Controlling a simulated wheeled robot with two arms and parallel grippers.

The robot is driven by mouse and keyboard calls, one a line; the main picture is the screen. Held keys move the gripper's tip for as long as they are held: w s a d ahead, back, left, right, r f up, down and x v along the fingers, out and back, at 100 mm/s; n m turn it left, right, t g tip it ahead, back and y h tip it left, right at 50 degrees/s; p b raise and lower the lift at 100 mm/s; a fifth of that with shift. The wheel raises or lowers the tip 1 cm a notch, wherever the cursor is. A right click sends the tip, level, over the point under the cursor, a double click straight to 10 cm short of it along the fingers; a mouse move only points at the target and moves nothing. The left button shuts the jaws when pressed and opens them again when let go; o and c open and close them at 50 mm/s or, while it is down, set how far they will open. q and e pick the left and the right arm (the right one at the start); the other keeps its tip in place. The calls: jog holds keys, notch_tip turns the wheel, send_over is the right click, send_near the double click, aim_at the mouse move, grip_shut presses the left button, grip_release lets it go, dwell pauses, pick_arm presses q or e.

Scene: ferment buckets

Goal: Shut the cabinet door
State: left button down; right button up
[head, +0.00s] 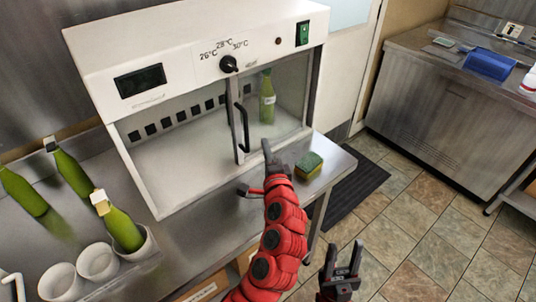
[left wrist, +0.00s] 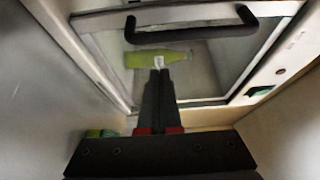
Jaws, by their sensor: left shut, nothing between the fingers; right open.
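The white cabinet (head: 185,45) stands on a steel counter. Its glass door (head: 290,85) with a black handle (head: 243,125) covers the right part of the front. The left part shows the interior, and I cannot tell whether glass covers it. A green bottle (head: 267,100) stands inside behind the door. My left gripper (head: 267,148) is shut and empty, low in front of the door, right of the handle. In the left wrist view its fingertips (left wrist: 158,73) point at the pane, below the handle (left wrist: 190,30); contact is unclear. My right gripper (head: 343,258) is open and empty above the floor.
A green and yellow sponge (head: 308,165) lies on the counter right of my left gripper. Several green bottles (head: 72,172) and white cups (head: 97,262) are at the left. A dark mat (head: 355,185) lies on the tiled floor. A steel bench with a blue tray (head: 489,64) stands at the right.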

aim_at(259, 126)
pick_arm(q)
jog(key=w, duration=0.1)
jog(key=w+p, duration=0.1)
jog(key=w, duration=0.1)
jog(key=shift+w+a+r, duration=0.15)
jog(key=shift+w+a, duration=0.1)
jog(key=shift+a, duration=0.15)
jog(key=s+a+p, duration=0.1)
jog(key=s+a, duration=0.1)
jog(key=s, duration=0.1)
jog(key=shift+a, duration=0.2)
jog(key=shift+w, duration=0.1)
